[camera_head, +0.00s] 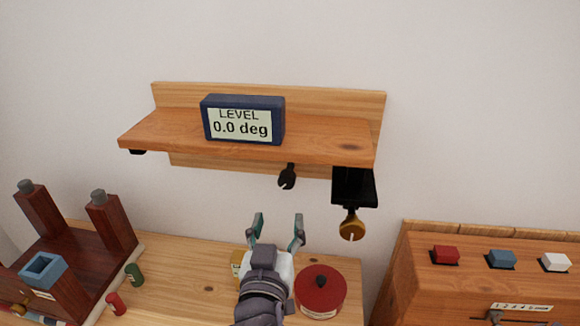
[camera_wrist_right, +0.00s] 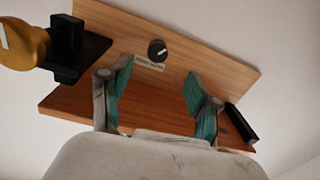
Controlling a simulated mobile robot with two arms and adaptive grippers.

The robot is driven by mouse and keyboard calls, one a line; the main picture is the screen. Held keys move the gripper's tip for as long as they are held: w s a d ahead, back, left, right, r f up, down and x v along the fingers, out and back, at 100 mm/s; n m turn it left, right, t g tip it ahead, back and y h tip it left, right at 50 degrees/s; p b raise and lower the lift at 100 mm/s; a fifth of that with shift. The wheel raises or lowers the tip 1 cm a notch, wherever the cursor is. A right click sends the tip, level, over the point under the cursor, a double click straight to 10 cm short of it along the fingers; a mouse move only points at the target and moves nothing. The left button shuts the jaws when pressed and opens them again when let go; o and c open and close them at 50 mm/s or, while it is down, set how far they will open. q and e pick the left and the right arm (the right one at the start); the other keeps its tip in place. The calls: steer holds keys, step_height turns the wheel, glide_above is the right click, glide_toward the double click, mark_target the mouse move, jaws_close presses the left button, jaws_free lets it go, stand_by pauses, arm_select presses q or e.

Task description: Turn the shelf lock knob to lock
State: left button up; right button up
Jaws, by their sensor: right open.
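A wooden shelf (camera_head: 310,134) is fixed to the wall. A small black knob (camera_head: 287,177) sits on its back board under the shelf. In the right wrist view this black knob (camera_wrist_right: 157,50) has a white pointer line and a small label too blurred to read. A larger gold knob (camera_head: 351,229) hangs from a black bracket (camera_head: 354,187) at the shelf's right end. The gold knob also shows at the left of the right wrist view (camera_wrist_right: 24,45). I cannot tell which one is the lock knob. My right gripper (camera_head: 277,228) is open and empty, below the black knob and apart from it.
A level display (camera_head: 242,119) on the shelf reads 0.0 deg. Below are a red round tin (camera_head: 320,292), a dark wooden stand (camera_head: 70,255) and a wooden box (camera_head: 480,282) with coloured buttons. The wall under the shelf is mostly clear.

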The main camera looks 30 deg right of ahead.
mark_target(286, 184)
steer(key=w+d+p, duration=0.1)
steer(key=w, duration=0.1)
steer(key=w+d+r+p, duration=0.1)
steer(key=w+d, duration=0.1)
steer(key=shift+w+d+r+p, duration=0.1)
steer(key=shift+w+r+p, duration=0.1)
steer(key=shift+p, duration=0.1)
steer(key=p+x, duration=0.1)
steer(key=x, duration=0.5)
steer(key=shift+f+p, duration=0.2)
steer(key=shift+p, duration=0.15)
steer(key=shift+w+d, duration=0.25)
steer(key=shift+w+d+f, duration=0.15)
steer(key=shift+w+d, duration=0.05)
steer(key=shift+w, duration=0.1)
steer(key=shift+c, duration=2)
arm_select(q)
steer(key=r, duration=0.1)
steer(key=s+r, duration=0.1)
steer(key=r, duration=0.2)
steer(key=shift+s+a+r, duration=0.25)
steer(key=shift+s+a, duration=0.1)
steer(key=shift+a, duration=0.05)
arm_select(e)
steer(key=c, duration=0.8)
